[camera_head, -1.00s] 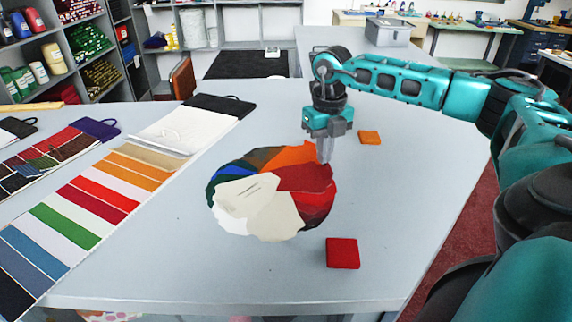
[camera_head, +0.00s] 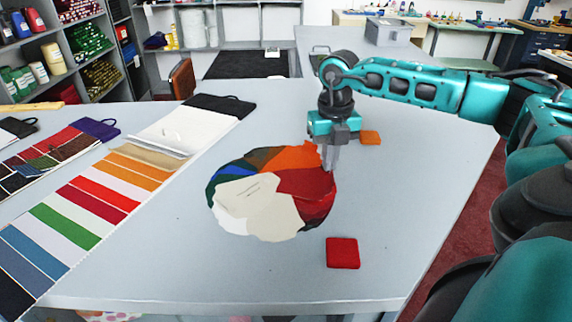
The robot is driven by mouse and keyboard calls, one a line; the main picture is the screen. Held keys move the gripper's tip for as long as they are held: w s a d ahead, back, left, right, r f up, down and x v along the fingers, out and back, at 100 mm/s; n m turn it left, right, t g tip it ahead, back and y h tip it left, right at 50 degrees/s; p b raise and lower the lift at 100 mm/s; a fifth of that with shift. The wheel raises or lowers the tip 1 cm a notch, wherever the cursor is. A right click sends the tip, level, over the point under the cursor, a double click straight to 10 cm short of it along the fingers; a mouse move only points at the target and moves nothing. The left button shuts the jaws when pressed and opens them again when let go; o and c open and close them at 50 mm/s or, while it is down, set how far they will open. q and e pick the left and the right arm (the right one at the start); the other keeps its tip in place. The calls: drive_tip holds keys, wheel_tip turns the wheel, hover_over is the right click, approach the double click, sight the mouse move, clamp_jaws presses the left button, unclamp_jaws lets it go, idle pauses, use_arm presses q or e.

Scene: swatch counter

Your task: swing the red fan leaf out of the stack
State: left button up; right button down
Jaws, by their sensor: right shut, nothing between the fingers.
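The red fan leaf (camera_head: 308,184) lies in the round fan stack on the table, on its right side, partly under the cream leaf (camera_head: 258,205). The orange leaf (camera_head: 292,158) is beside it at the back, and darker red edges show at the right. My right gripper (camera_head: 331,168) points down at the back right edge of the red leaf, shut and empty. I cannot tell whether its tips touch the leaf. My left gripper is not in view.
A loose red swatch (camera_head: 342,253) lies in front of the fan, and an orange swatch (camera_head: 370,138) lies behind my right gripper. Striped swatch cards (camera_head: 88,197) cover the table's left side. The grey table (camera_head: 412,190) is clear to the right.

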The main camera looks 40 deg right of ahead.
sight(333, 180)
drive_tip(key=shift+s+a+m, duration=0.6)
drive_tip(key=shift+s+m, duration=0.3)
drive_tip(key=shift+s, duration=0.05)
drive_tip(key=shift+s+a+m, duration=0.9)
drive_tip(key=shift+s+m, duration=0.05)
drive_tip(key=shift+m, duration=0.15)
drive_tip(key=shift+a, duration=0.1)
drive_tip(key=shift+d+r, duration=0.25)
drive_tip(key=shift+r, duration=3.8)
